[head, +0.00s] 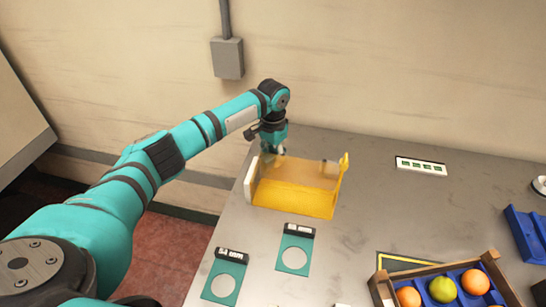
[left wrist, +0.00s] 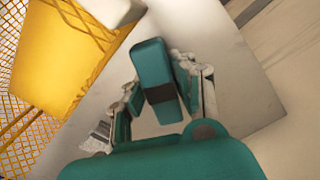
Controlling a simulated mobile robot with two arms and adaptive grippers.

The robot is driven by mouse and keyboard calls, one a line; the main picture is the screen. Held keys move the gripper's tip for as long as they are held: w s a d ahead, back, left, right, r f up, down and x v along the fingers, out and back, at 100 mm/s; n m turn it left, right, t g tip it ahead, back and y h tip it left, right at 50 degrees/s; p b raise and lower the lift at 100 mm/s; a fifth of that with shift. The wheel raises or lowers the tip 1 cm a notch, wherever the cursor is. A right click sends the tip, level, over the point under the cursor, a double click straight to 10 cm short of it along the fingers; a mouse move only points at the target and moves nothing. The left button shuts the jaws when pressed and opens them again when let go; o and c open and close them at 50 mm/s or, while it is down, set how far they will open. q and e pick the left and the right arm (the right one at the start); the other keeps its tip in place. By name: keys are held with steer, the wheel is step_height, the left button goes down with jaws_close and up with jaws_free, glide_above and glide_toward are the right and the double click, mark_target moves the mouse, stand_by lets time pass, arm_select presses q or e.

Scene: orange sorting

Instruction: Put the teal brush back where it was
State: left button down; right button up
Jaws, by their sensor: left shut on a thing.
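My left gripper (head: 272,152) is at the back left of the table, close behind the yellow bin (head: 292,201). In the left wrist view the gripper (left wrist: 158,92) is shut on the teal brush (left wrist: 152,62), a teal block with a dark band. The brush appears to be held above the grey table; its far end cannot be made out. The yellow bin (left wrist: 62,62) with a white end piece lies to the left in the wrist view, apart from the brush. In the head view the brush is too small to tell from the gripper. My right gripper is not in view.
A wooden-edged crate (head: 505,279) with fruit is at lower right, a blue tray (head: 524,238) at the right edge. A white strip (head: 421,160) lies at the back. The table middle is clear.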

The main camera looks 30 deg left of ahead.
arm_select(q)
steer(key=shift+f, duration=0.65)
steer(key=c, duration=1)
jaws_free()
steer(key=shift+o, duration=0.2)
steer(key=o, duration=0.3)
steer(key=shift+o, duration=0.2)
steer(key=shift+r, duration=0.1)
steer(key=shift+r+p, duration=4)
steer(key=shift+p, duration=0.3)
